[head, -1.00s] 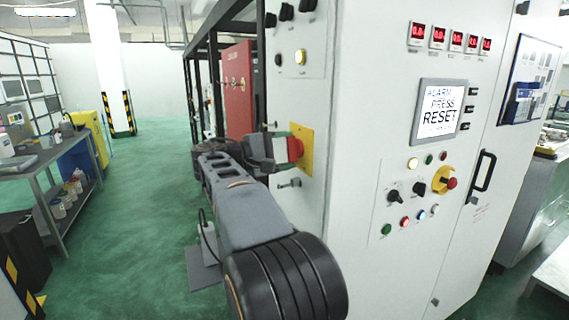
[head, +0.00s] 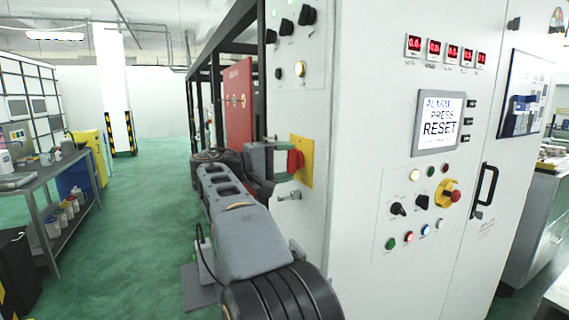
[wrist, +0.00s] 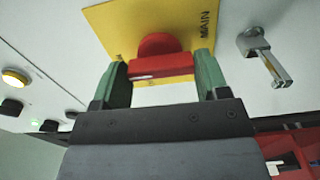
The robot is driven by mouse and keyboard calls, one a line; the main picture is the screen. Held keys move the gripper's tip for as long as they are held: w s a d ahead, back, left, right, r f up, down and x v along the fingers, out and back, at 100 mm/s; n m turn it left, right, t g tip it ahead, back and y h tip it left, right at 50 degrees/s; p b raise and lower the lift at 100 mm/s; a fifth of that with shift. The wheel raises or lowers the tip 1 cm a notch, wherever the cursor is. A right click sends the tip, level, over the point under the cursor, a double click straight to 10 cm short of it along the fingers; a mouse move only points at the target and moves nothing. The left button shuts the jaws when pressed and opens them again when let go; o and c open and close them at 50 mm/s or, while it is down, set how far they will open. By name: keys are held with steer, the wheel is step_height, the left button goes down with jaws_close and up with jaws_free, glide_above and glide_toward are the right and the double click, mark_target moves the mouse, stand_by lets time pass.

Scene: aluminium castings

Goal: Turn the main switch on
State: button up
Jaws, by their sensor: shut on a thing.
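The main switch has a red handle (wrist: 160,68) on a yellow plate (wrist: 112,22) marked MAIN. In the head view the red handle (head: 296,160) and yellow plate (head: 306,155) are on the narrow left side of the white cabinet. My gripper (wrist: 163,75) has its green fingers on either side of the red handle and is shut on it. In the head view my gripper (head: 284,160) reaches the switch from the left and hides part of it. Whether the switch is on or off cannot be told.
A metal latch handle (wrist: 268,58) sticks out beside the plate. The cabinet front (head: 375,200) has a screen (head: 439,122) reading ALARM PRESS RESET, lit buttons and a separate red emergency knob (head: 456,195). Green floor (head: 150,190) is clear at left, before a workbench (head: 45,175).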

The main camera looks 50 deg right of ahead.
steer(key=o, duration=0.9)
steer(key=shift+o, duration=0.2)
steer(key=v, duration=1.4)
steer(key=shift+d, duration=0.15)
